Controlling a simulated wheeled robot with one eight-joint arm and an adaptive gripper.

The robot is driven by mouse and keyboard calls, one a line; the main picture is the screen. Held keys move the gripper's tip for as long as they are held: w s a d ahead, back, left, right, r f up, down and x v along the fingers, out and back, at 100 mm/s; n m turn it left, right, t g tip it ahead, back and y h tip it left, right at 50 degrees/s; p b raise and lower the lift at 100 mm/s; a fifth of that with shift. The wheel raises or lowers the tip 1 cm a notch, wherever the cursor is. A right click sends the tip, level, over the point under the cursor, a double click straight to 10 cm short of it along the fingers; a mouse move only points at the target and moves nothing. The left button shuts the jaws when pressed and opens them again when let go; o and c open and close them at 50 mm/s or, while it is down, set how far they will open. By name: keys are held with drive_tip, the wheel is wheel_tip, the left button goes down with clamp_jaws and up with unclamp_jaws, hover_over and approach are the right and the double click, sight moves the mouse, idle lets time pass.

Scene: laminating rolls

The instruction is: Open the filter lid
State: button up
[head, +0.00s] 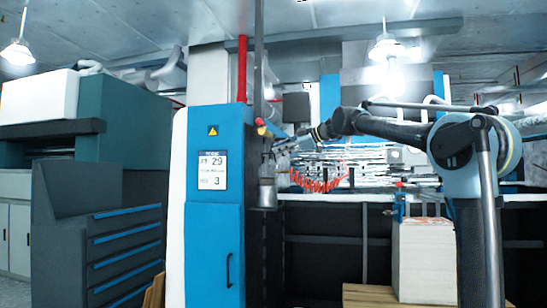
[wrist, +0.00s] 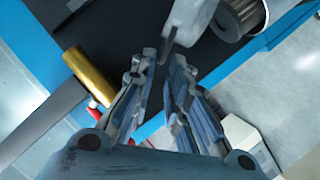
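A grey metal filter cylinder (head: 267,192) hangs on the side of the blue cabinet in the head view. A ribbed metal cylinder, likely the same filter, shows at the top right of the wrist view (wrist: 240,14). Beside it is a pale grey piece (wrist: 192,18) with a thin dark tip; I cannot tell whether this is the lid. My gripper (wrist: 164,62) has its fingers apart with nothing held between them. The dark tip lies just beyond the fingertips. In the head view my gripper (head: 268,143) is small, above the filter.
The blue cabinet (head: 215,155) with a label stands left of the filter. A gold cylinder (wrist: 89,77) and a red part (wrist: 96,103) are close left of my fingers. Red coiled hoses (head: 318,182) and a white block stack (head: 427,260) are to the right.

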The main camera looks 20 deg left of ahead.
sight(269, 167)
drive_tip(key=shift+x, duration=2.35)
clamp_jaws()
drive_tip(key=shift+w, duration=0.15)
